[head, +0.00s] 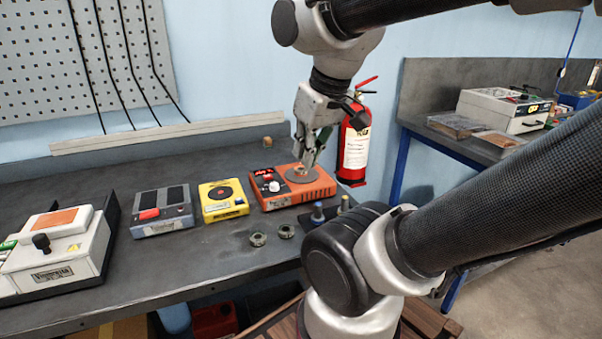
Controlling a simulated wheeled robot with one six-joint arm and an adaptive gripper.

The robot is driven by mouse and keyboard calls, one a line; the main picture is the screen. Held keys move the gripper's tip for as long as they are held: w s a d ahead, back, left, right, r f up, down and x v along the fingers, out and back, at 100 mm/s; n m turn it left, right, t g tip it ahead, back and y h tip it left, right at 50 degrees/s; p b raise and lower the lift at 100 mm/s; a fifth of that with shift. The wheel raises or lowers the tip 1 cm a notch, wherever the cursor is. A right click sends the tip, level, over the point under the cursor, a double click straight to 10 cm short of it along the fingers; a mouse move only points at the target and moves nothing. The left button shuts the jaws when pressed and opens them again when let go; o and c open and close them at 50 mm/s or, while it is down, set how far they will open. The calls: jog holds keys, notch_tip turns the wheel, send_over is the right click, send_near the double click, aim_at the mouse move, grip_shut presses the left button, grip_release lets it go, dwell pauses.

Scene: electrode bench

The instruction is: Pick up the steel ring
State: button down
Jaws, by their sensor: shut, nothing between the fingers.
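My gripper (311,163) points down over the orange device (315,192) at the back of the bench. Its fingers are together and I see nothing held between them. The tips are close to a small ring-like piece (300,172) on the round grey plate (303,178) on top of that device; I cannot tell if they touch. Two small dark metallic rings, one on the left (258,239) and one on the right (287,231), lie on the bench in front of the devices. I cannot tell from this view which of these pieces is the steel ring.
A yellow device (224,206), a grey device with a red switch (163,222) and a white instrument (57,262) stand to the left on the dark bench (195,262). Small posts (318,211) stand near the front edge. A fire extinguisher (354,150) hangs behind.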

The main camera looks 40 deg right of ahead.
jog(key=c, duration=2.2)
grip_release()
jog(key=o, duration=0.4)
jog(key=shift+d, duration=0.1)
jog(key=shift+c, duration=0.2)
jog(key=o, duration=0.9)
jog(key=w+d+f+g, duration=0.1)
jog(key=w+d+f+m+g, duration=0.1)
jog(key=f, duration=0.1)
jog(key=shift+d, duration=0.3)
jog(key=n+g, duration=0.3)
jog(key=n, duration=0.5)
send_over(301, 171)
jog(key=s, duration=0.3)
notch_tip(301, 171, down, 6)
jog(key=shift+a+f, duration=0.1)
jog(key=w+n, duration=0.1)
jog(key=n, duration=0.1)
jog(key=w+d+r+n, duration=0.1)
jog(key=n, duration=0.2)
jog(key=w+n, duration=0.2)
jog(key=n, duration=0.1)
jog(key=shift+d+r+t, duration=0.2)
jog(key=shift+d+t, duration=0.15)
jog(key=shift+t, duration=0.05)
jog(key=n, duration=0.2)
jog(key=shift+n, duration=0.3)
jog(key=shift+f, duration=0.3)
notch_tip(301, 171, down, 7)
jog(key=shift+w+f, duration=0.15)
